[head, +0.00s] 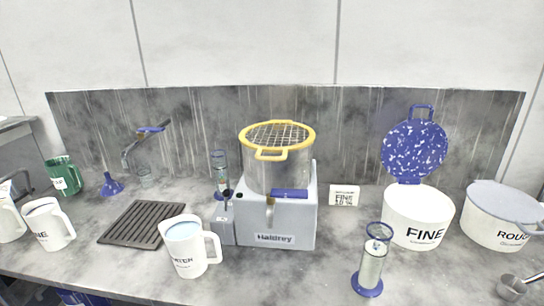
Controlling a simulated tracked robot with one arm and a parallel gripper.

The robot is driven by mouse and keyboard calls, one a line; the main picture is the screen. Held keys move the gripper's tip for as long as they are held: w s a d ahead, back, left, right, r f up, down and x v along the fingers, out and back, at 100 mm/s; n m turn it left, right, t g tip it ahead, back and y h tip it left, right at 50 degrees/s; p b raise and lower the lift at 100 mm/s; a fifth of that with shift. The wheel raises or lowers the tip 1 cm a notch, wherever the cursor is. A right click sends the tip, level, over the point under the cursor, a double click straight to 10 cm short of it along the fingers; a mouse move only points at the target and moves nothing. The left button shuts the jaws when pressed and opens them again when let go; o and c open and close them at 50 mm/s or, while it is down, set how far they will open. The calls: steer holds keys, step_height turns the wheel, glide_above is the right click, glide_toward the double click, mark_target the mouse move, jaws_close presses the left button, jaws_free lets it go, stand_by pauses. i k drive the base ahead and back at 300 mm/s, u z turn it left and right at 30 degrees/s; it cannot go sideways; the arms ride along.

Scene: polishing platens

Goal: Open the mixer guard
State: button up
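The mixer (278,225) is a light grey machine labelled "Haldrey" that stands mid-counter. A metal bowl (277,175) sits on it. The mixer guard (277,136) is a yellow ring with a wire grid, and it lies over the top of the bowl, closed. Its yellow handle (271,154) sticks out at the front. A blue bar (289,194) shows on the mixer's front below the bowl. My gripper is not in view.
A water-filled white jug (187,248) and a dark slatted rack (139,223) are left of the mixer. A blue-rimmed glass cylinder (371,265) stands right-front. The white "FINE" tub (417,217) has its speckled blue lid (414,148) raised. A grey backsplash (345,135) runs behind.

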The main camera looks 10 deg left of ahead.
mark_target(278, 125)
steer(key=k, duration=0.6)
steer(key=z, duration=0.45)
steer(key=i, duration=1.85)
steer(key=u, duration=0.5)
